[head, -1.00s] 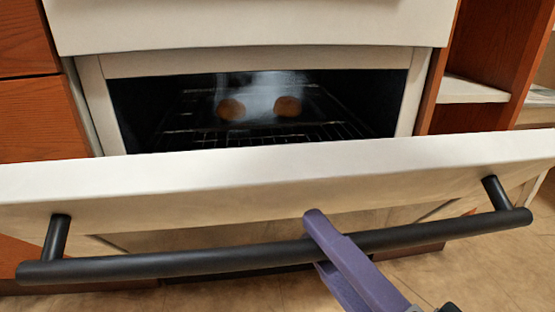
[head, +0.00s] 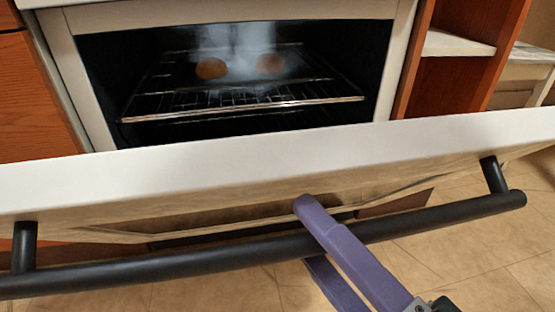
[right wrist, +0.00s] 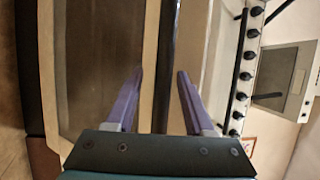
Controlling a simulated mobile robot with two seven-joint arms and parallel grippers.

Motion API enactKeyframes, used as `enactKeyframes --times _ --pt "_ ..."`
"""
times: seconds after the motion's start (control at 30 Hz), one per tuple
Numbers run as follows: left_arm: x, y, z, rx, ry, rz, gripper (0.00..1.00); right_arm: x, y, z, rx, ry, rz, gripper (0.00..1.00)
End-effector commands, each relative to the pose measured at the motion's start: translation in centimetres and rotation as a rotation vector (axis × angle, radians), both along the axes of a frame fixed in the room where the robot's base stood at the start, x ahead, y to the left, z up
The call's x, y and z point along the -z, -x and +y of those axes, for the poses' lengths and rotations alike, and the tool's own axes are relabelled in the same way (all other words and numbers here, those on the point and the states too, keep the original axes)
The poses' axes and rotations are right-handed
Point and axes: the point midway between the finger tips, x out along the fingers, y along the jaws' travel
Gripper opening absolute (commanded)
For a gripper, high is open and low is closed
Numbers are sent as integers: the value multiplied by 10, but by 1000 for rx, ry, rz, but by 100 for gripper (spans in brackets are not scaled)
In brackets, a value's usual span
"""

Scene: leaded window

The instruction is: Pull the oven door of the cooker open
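The cooker's white oven door (head: 200,182) is tilted partly open, its top edge swung out from the oven opening. The dark bar handle (head: 200,258) runs across its front. My right gripper (head: 305,235) is at the handle, right of its middle, with one purple finger over the bar and one under it. In the right wrist view the handle (right wrist: 165,60) passes between the fingers (right wrist: 161,72), with a gap visible beside it, so they are around the bar but not closed tight. My left gripper is not in view.
Inside the oven, a wire rack (head: 240,100) carries two round brown items (head: 211,68) under pale haze. Wooden cabinets (head: 40,95) flank the cooker. The tiled floor (head: 470,240) in front is clear. The right wrist view shows a row of black knobs (right wrist: 246,75).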

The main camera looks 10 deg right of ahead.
Motion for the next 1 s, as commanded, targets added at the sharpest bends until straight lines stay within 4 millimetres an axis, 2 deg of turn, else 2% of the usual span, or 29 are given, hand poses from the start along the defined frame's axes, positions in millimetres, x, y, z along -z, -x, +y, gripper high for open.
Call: enactKeyframes --times 0.23,0.33,0.7,0.83,1.0 --pt "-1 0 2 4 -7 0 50 -2 0 0 1 -1 -4 54" --pt "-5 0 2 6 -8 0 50 -1 7 -3 0 1 -2 54" --pt "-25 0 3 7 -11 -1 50 8 72 -30 -2 2 1 54" --pt "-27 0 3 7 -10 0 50 11 86 -36 -1 2 -1 54" --pt "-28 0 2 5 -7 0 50 12 91 -38 0 0 -3 54"
